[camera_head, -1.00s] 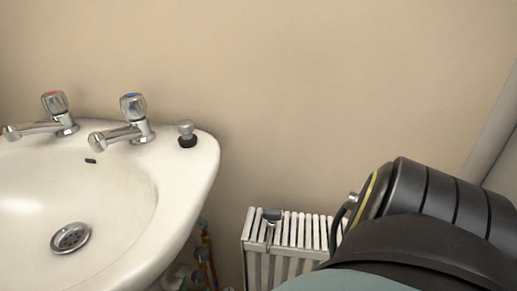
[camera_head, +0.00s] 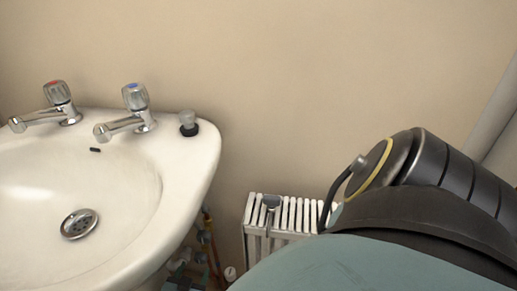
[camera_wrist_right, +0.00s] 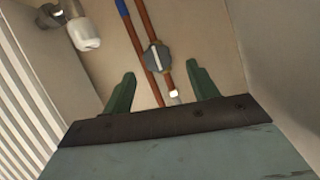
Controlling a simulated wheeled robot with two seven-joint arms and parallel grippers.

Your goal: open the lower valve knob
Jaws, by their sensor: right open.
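In the right wrist view, two copper pipes run down the wall, one with a blue section at the top. A grey faceted valve knob (camera_wrist_right: 157,56) sits on the pipes, and a small whitish fitting (camera_wrist_right: 174,94) shows lower down. I cannot tell for sure which is the lower valve knob. My right gripper (camera_wrist_right: 160,85) has its two green fingers spread and empty, with the pipes visible between them. The grey knob appears just beyond the fingertips, with no contact visible. My left gripper is not in view.
The white sink (camera_head: 196,165) with two taps stands at left in the head view, with pipes and fittings (camera_head: 206,245) below it. A white radiator (camera_head: 290,216) stands to its right. A white radiator valve (camera_wrist_right: 85,33) shows at upper left in the wrist view.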

